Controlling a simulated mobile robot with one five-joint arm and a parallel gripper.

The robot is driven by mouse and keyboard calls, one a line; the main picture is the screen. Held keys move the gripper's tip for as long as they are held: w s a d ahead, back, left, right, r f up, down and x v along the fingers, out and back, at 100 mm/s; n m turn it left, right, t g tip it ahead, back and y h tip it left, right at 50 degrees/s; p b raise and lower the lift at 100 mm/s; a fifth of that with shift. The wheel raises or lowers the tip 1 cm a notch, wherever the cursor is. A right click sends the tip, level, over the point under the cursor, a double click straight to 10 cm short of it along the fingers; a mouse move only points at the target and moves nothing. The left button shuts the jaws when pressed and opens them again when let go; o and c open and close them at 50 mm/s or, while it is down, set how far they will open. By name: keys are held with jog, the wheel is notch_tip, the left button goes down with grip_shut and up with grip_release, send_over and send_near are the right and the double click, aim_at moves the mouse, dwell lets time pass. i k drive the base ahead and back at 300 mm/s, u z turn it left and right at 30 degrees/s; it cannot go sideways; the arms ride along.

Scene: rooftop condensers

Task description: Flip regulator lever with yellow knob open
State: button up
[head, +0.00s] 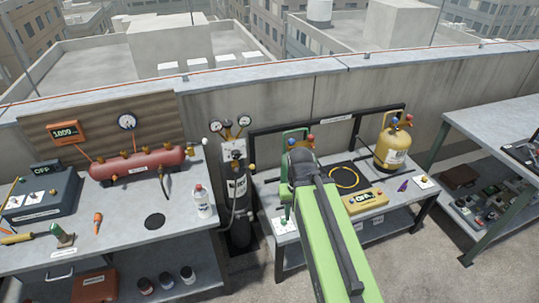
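The regulator (234,150) is a pale block with two round gauges, on top of a black gas cylinder (239,195) between two benches. My green arm reaches up from the bottom middle of the head view. Its dark end, with my gripper (301,160), is right of the regulator and apart from it in the picture. The fingers cannot be made out, so whether they are open is unclear.
The right bench holds a yellow gas cylinder (393,150) and a yellow meter (365,201). Behind my arm stands a green frame with coloured knobs. A concrete parapet (350,92) runs behind.

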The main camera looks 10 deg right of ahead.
aim_at(252, 167)
jog(key=z, duration=0.1)
jog(key=i, duration=1.25)
jog(key=u, duration=0.2)
jog(key=k, duration=0.55)
jog(key=u, duration=1.8)
jog(key=k, duration=0.35)
jog(key=z, duration=0.3)
jog(key=i, duration=0.5)
jog(key=u, duration=0.1)
